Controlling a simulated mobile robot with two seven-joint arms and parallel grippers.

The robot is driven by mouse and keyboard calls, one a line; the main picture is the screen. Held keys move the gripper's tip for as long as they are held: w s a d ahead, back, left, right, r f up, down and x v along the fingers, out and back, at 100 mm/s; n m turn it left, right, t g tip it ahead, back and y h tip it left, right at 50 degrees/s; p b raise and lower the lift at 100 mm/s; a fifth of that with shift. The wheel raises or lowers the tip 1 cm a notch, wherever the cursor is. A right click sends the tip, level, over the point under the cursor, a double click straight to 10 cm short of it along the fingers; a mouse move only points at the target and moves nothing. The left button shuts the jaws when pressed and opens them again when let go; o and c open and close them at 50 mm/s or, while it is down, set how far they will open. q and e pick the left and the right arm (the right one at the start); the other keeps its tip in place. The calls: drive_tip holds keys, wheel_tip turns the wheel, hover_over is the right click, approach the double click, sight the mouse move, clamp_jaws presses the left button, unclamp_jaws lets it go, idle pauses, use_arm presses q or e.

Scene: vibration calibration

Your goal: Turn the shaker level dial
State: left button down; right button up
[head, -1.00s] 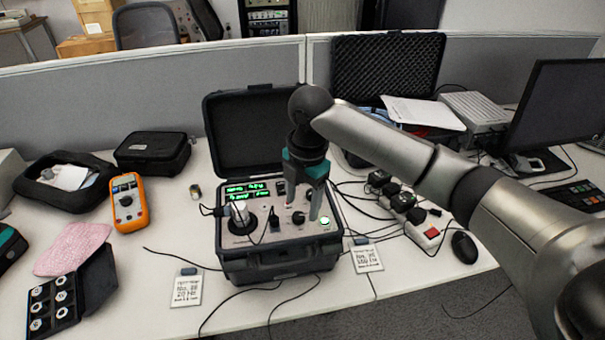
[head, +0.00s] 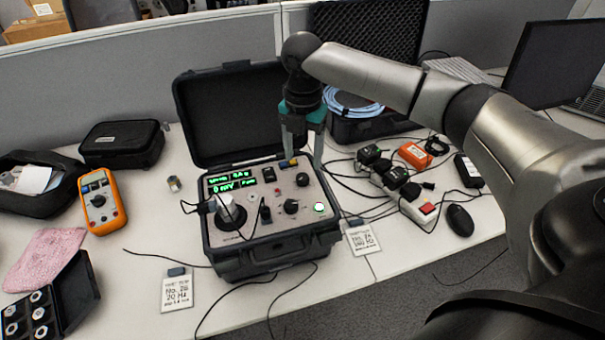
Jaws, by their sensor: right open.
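The shaker unit is an open black case (head: 265,262) on the desk with a grey control panel (head: 262,188). A black dial (head: 291,206) sits at the panel's front right, and a smaller black knob (head: 302,180) lies behind it. I cannot read which one is labelled shaker level. A green display (head: 233,181) is lit at the panel's back left, and a round button (head: 319,208) glows at the right. My right gripper (head: 303,163) points down over the panel's back right edge. My left gripper is not in view.
An orange meter (head: 101,203) lies left. A power strip (head: 420,208), cables and a mouse (head: 460,220) lie right. Note cards (head: 178,290) flank the case.

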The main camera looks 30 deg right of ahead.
sight(303, 176)
wheel_tip(303, 176, down, 6)
drive_tip(key=shift+r+b, duration=0.1)
drive_tip(key=shift+b, duration=0.3)
drive_tip(key=shift+c, duration=0.4)
clamp_jaws()
